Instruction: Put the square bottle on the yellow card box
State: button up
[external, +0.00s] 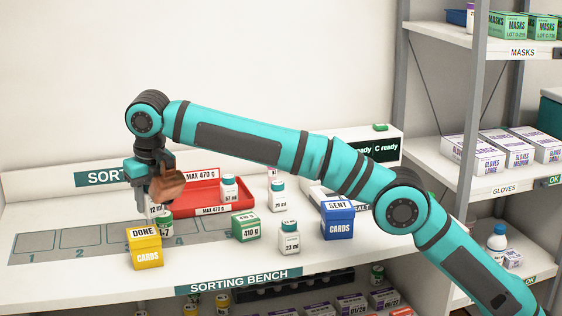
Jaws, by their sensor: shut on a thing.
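The yellow card box (147,256), marked DONE and CARDS, stands near the front left of the sorting bench. My gripper (154,197) is above and just behind the box in the picture, apart from it. It is shut on a brown thing (169,188), which I take for the square bottle. The bottle looks tilted, and my gripper partly hides it, so its full shape is not clear.
Small labelled bottles stand close behind the box, including a green one (165,225). A red tray (191,193), a green box (246,226), a white bottle (289,243) and a blue card box (337,224) are to the right. Marked bench squares (82,237) at left are clear.

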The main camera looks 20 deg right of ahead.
aim_at(151, 186)
jog(key=shift+f, duration=2)
jog(key=shift+f, duration=0.1)
jog(key=o, duration=0.9)
jog(key=shift+o, duration=0.2)
jog(key=r, duration=0.5)
jog(key=s+r, duration=0.1)
jog(key=r, duration=0.1)
jog(key=shift+d+r, duration=0.2)
jog(key=shift+r, duration=0.1)
